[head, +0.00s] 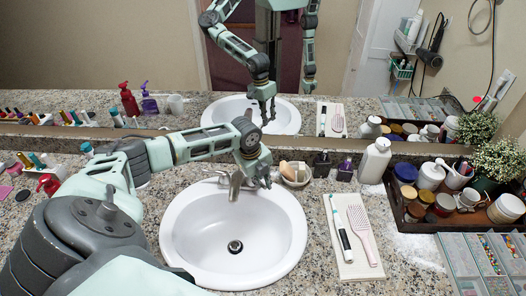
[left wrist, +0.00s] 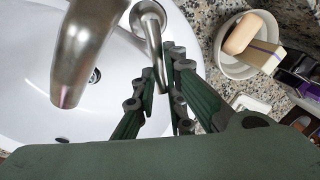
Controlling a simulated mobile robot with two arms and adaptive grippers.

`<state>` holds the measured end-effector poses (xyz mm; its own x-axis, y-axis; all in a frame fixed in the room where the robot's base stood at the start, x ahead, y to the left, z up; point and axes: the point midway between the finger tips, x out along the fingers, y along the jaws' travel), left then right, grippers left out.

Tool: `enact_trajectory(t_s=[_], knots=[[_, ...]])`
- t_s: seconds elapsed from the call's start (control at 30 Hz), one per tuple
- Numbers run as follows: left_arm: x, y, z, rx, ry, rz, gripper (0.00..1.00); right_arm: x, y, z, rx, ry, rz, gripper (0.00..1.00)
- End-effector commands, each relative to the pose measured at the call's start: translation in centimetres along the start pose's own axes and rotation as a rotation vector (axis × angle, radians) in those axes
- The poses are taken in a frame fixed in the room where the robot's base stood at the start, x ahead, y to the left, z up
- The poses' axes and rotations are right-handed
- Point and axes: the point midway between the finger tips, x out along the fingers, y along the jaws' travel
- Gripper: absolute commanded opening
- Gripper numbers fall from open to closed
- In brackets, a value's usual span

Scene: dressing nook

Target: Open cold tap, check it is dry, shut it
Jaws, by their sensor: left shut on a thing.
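The white oval sink (head: 180,235) is set in the speckled counter, with a metal spout (head: 235,186) at its back edge. My left gripper (head: 262,178) is just right of the spout. In the left wrist view, my left gripper (left wrist: 160,78) is shut on the slim metal tap lever (left wrist: 154,40), its fingers on either side. The spout (left wrist: 82,55) also shows there, with no water visible from its mouth. The drain (head: 235,246) is in the bowl's bottom, and no pooled water shows. The fingers partly hide the lever. My right gripper is not directly in view.
A tray of jars (head: 400,222) and a brush on a white mat (head: 347,262) lie right. A mirror (head: 130,60) spans the back.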

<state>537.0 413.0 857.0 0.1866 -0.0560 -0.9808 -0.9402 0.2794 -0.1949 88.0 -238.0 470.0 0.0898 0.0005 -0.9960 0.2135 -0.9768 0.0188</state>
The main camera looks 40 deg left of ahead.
Motion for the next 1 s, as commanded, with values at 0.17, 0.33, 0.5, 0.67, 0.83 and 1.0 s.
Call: enact_trajectory(t_s=[0.17,0.33,0.5,0.67,0.83,1.0], knots=[[-0.12,0.23,0.02,0.041,0.01,0.0,0.0,0.0,-0.11,-0.04,0.0,0.0,-0.001,0.0],[-0.14,0.32,0.05,0.058,0.013,0.0,0.0,0.01,-0.32,-0.09,0.001,0.001,-0.004,0.0],[-0.15,0.33,0.07,0.059,0.013,0.0,0.0,0.01,-0.5,-0.14,0.002,0.002,-0.006,0.0],[-0.15,0.34,0.08,0.058,0.012,0.0,0.0,0.01,-0.5,-0.14,0.002,0.002,-0.006,0.0],[-0.13,0.34,0.09,0.058,0.012,0.0,0.25,0.02,-0.48,-0.17,0.002,0.002,-0.006,0.0],[-0.11,0.34,0.07,0.059,0.012,0.0,0.28,0.02,-0.46,-0.16,0.002,0.002,-0.005,0.0]])
